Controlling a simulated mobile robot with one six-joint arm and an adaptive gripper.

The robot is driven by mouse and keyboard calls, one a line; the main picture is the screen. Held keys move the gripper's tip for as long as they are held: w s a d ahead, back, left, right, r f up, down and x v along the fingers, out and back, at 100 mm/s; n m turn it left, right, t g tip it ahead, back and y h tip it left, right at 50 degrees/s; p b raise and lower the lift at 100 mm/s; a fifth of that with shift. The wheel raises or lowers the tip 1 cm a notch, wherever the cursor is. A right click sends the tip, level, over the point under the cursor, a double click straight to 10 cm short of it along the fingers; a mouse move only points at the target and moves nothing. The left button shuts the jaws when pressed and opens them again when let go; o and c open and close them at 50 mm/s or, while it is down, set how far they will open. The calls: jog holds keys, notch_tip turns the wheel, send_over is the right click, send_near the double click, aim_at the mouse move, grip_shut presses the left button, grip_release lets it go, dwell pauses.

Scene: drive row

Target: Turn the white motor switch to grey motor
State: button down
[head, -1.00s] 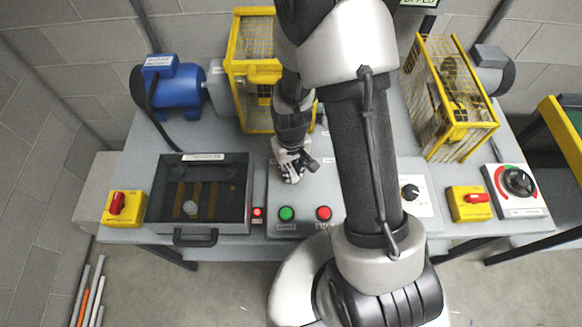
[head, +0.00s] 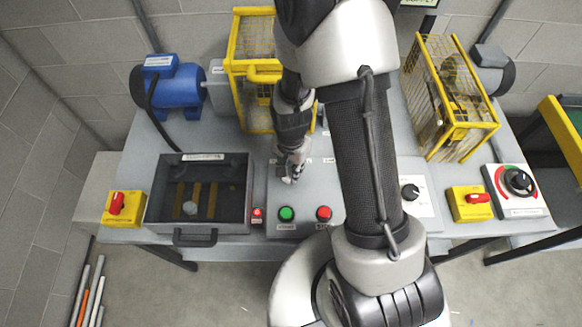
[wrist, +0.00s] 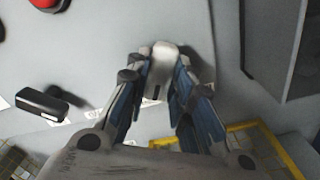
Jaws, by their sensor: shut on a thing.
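The white motor switch (wrist: 160,62) is a pale knob with a dark mark, on the grey panel (wrist: 110,38). In the wrist view it sits between the fingertips of my gripper (wrist: 159,84), which is shut on it. In the head view my gripper (head: 290,177) is low over the panel (head: 310,195), and its fingers hide the switch. A grey motor (head: 493,70) stands at the back right, and a blue motor (head: 178,85) at the back left. The labels around the switch are too small or covered to read.
Beside the gripper in the wrist view is a black switch (wrist: 42,103). Green (head: 286,214) and red (head: 324,213) buttons are in front. A left yellow cage (head: 240,75) stands close behind my gripper, a dark lidded box (head: 212,218) to its left.

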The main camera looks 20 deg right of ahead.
jog(key=shift+m, duration=1.4)
jog(key=c, duration=1.4)
grip_release()
notch_tip(320, 180, up, 12)
jog(key=shift+r, duration=0.1)
notch_tip(320, 180, up, 12)
jog(key=n+t, duration=0.2)
jog(key=n, duration=0.3)
send_over(291, 171)
jog(key=s, duration=0.4)
jog(key=s+r+n+t, duration=0.2)
jog(key=s+r+n, duration=0.5)
jog(key=s, duration=0.4)
jog(key=shift+r+t, duration=0.3)
